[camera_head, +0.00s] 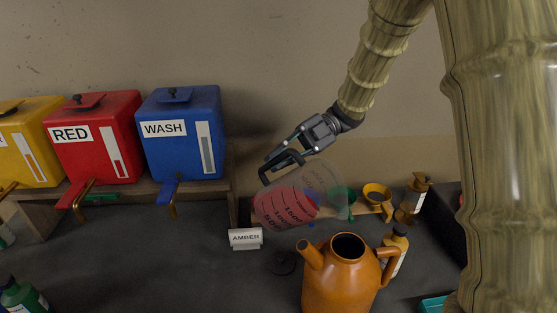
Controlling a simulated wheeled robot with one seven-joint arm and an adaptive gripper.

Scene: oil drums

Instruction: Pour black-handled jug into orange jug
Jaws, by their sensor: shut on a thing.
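The black-handled jug (318,178) is clear, with printed measure marks and red liquid (283,207) low in it. It is tilted with its mouth toward the right. My gripper (280,165) is shut on its black handle at the jug's left and holds it in the air. The orange jug (338,281) stands upright below and to the right, with an open round top (347,247), a spout on the left and a handle on the right. The jug in my gripper is above the orange jug's spout side. I see no stream between them.
Yellow (32,140), red (105,137) and blue (180,132) drums with taps stand on a wooden shelf at left. An AMBER sign (246,238) and a black disc (283,263) lie near the orange jug. Funnels (377,193) and bottles (398,243) stand behind and right.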

